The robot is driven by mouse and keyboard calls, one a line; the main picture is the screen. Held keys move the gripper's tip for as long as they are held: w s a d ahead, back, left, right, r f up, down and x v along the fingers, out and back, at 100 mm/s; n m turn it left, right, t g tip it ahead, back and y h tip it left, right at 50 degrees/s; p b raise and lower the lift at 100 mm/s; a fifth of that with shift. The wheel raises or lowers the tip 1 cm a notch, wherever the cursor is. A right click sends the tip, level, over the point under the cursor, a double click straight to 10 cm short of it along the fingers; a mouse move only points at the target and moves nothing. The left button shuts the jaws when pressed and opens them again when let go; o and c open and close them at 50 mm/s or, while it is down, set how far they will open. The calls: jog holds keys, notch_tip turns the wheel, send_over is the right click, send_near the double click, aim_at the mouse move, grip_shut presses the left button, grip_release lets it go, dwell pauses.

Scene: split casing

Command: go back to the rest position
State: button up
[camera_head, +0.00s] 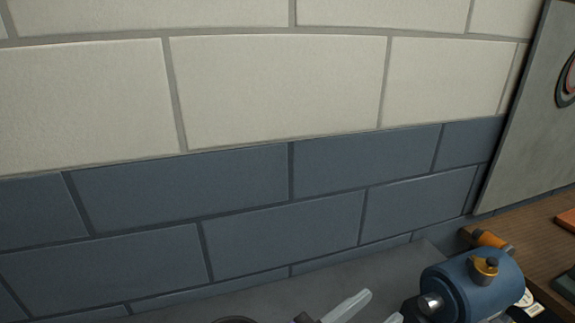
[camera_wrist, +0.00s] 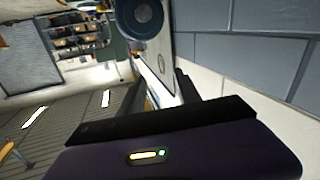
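My gripper shows in the wrist view (camera_wrist: 160,82) as a dark body with two dark fingers standing apart. Nothing shows held between them. A blue rounded casing (camera_head: 472,285) with a brass knob on top lies at the lower right of the head view. A blue round part with a grey centre (camera_wrist: 141,14) shows beyond the fingers in the wrist view, apart from them.
A wall of cream and blue-grey bricks (camera_head: 280,95) fills most of the head view. An orange-handled item (camera_head: 488,239) lies behind the casing by a wooden surface (camera_head: 522,240). A grey panel (camera_head: 530,120) stands at right. Pale pieces (camera_head: 348,305) show at the bottom edge.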

jog(key=w+a+f+n+t+y, duration=0.1)
jog(key=w+f+n+t+y, duration=0.3)
jog(key=f+y, duration=0.3)
jog(key=s+a+f+n+y, duration=0.1)
jog(key=s+a+f+y, duration=0.2)
jog(key=s, duration=0.1)
jog(key=s+d+f+n+y, duration=0.1)
jog(key=s+d, duration=0.3)
jog(key=s, duration=0.5)
jog(key=s+d+f+n+y, duration=0.1)
jog(key=s+d, duration=0.3)
jog(key=s, duration=0.5)
jog(key=s+d+f+n+y, duration=0.1)
jog(key=s+d, duration=0.3)
jog(key=s, duration=0.5)
jog(key=shift+f+n+y, duration=0.15)
jog(key=shift+n+y, duration=0.65)
